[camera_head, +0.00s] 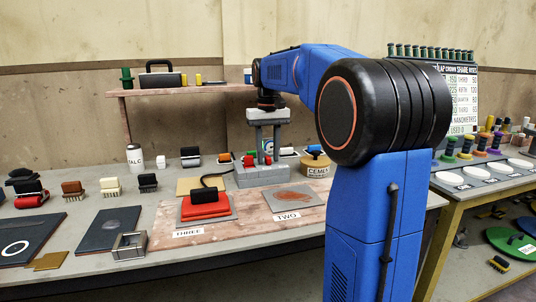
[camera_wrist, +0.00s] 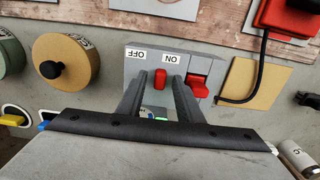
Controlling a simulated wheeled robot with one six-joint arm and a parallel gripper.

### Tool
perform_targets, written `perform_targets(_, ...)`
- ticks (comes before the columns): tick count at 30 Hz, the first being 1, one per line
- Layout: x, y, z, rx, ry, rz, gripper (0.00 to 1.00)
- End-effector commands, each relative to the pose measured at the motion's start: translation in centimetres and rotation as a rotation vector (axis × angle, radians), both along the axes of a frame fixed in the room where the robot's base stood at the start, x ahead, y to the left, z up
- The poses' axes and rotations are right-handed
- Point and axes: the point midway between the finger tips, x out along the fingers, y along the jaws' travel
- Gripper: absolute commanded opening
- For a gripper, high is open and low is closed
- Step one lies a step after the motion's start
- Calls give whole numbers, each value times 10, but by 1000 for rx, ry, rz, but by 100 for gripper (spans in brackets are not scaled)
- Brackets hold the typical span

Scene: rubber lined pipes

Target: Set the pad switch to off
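A grey switch box (camera_head: 262,178) stands at the back of the bench; it also shows in the wrist view (camera_wrist: 203,63), with OFF and ON labels upside down. A red switch knob (camera_wrist: 160,79) sticks out below the labels, close to the ON side. A second red lever (camera_wrist: 198,86) sits to its right. My gripper (camera_wrist: 160,86) is open, its two fingers on either side of the red knob with gaps visible. In the head view my gripper (camera_head: 267,157) points down at the box. Contact cannot be told. The red pad (camera_head: 205,205) lies on plate THREE, with a black cable.
Plate TWO (camera_head: 292,198) is right of the pad. A CEMENT tin (camera_head: 316,165) stands right of the box. Brushes and a TALC jar (camera_head: 135,157) stand along the back left. A wooden shelf (camera_head: 200,88) is on the wall behind. A second table (camera_head: 480,178) is at the right.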

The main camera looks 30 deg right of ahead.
Motion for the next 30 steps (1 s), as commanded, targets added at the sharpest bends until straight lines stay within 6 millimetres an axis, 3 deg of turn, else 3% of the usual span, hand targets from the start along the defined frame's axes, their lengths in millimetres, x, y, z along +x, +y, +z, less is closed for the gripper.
perform_targets(8,0,0,-1,0,0,0,33)
perform_targets(12,0,0,-1,0,0,0,2)
perform_targets(13,0,0,-1,0,0,0,0)
perform_targets(20,-1,-3,-1,0,0,-1,0)
perform_targets(30,-10,-33,-1,0,0,-1,0)
